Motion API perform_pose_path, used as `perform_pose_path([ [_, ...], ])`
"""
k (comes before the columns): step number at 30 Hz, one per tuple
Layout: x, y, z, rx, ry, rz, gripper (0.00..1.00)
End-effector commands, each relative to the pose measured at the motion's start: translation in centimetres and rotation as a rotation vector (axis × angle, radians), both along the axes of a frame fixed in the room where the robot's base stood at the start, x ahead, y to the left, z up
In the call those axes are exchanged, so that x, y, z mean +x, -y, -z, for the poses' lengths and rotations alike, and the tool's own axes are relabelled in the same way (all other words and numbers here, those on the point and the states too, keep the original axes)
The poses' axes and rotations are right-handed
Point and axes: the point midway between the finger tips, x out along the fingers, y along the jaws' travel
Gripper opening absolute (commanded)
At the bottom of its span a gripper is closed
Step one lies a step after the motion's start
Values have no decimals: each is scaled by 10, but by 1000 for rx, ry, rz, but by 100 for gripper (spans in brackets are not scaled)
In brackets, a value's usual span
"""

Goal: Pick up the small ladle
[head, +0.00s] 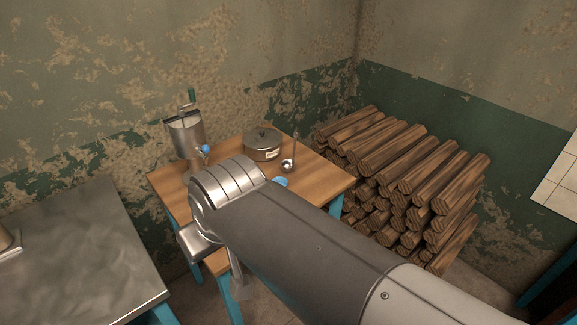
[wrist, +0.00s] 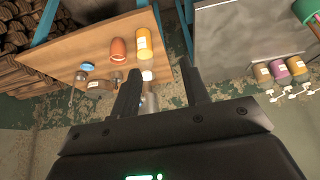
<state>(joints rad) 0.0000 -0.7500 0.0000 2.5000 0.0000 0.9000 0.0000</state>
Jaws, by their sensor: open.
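The small ladle (head: 288,165) stands on the wooden table (head: 225,155) near its right side, with its thin handle pointing up. It is right of and slightly in front of a lidded metal pot (head: 262,147). In the wrist view the ladle (wrist: 80,76) is small, at the left beside the pot (wrist: 98,86). My gripper (wrist: 160,74) is open and empty, with its two dark fingers spread apart. It is away from the ladle, which is left of the fingers in the wrist view. My arm hides the fingertips in the head view.
A metal separator with a crank (head: 186,135) stands at the table's back left. A blue-topped item (head: 280,183) is just in front of the ladle. Orange (wrist: 116,50) and yellow (wrist: 143,43) jars stand on the table. Stacked firewood (head: 400,175) is right; a metal table (head: 75,250) is left.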

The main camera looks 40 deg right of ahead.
Motion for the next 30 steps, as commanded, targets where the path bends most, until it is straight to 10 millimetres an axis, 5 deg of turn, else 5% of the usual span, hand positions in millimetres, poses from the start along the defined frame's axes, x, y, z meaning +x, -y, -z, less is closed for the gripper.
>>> perform_pose_path([
  [5,5,2,-3,7,-2,15,42],
  [11,43,24,-22,61,-28,137,42],
  [20,129,95,-46,152,-73,439,42],
  [30,214,203,-39,192,-104,792,42],
])
